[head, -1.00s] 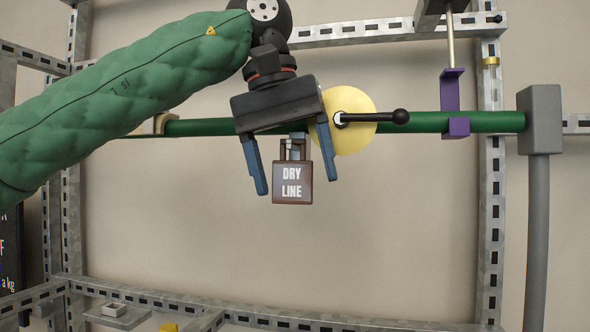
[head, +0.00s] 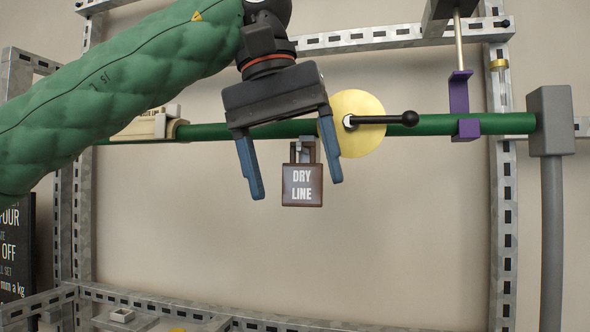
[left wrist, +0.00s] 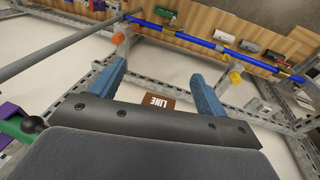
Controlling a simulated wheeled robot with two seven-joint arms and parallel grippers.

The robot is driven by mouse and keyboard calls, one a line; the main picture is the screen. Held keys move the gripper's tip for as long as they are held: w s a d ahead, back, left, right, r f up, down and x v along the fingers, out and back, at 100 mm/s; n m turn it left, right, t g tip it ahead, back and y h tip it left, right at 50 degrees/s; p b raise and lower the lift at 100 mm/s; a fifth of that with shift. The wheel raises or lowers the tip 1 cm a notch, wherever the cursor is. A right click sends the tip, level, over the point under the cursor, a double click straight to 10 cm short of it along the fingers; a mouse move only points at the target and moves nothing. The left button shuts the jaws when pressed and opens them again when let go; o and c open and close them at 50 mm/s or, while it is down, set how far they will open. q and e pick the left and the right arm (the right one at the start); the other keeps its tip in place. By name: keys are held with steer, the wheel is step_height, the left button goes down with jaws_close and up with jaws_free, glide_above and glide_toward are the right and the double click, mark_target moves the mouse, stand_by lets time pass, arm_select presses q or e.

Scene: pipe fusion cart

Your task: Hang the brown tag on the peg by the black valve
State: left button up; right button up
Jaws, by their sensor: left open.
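The brown tag (head: 302,186), lettered "DRY LINE", hangs upright below the green pipe. Its loop is around a small grey peg (head: 302,147), just left of the black valve lever (head: 385,119) and its yellow disc (head: 352,142). My left gripper (head: 297,189) is open, with one blue finger on each side of the tag and apart from it in the picture. In the left wrist view the tag (left wrist: 158,102) shows between the spread fingers (left wrist: 158,72), partly hidden by the gripper body. My right gripper is not in view.
The green pipe (head: 220,131) runs across behind my gripper. A purple bracket (head: 459,92) and a grey post (head: 551,200) stand to the right, and a beige clamp (head: 150,124) is at the left. Slotted metal rails (head: 504,230) frame the place. Below the tag is free room.

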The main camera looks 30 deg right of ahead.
arm_select(q)
steer(key=shift+s+a, duration=0.75)
steer(key=shift+a, duration=0.1)
steer(key=shift+f, duration=0.1)
